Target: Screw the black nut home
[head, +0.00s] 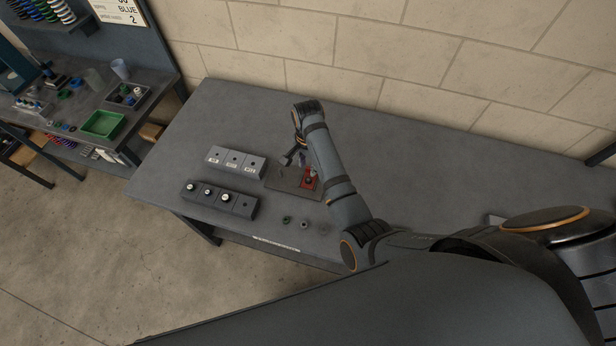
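My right arm reaches over the grey table, with my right gripper (289,159) low above a dark flat board (281,184). The gripper is small and partly covered by the arm, so its opening and anything in it cannot be made out. A red block (314,184) sits on the board beside the arm, with a small dark piece on it that I cannot identify as the black nut. A dark green ring-like piece (286,219) and a grey one (304,225) lie on the table in front of the board. My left gripper is out of view.
A side bench with a green tray (103,124) is at far left. The table's back left is clear; a block wall runs behind.

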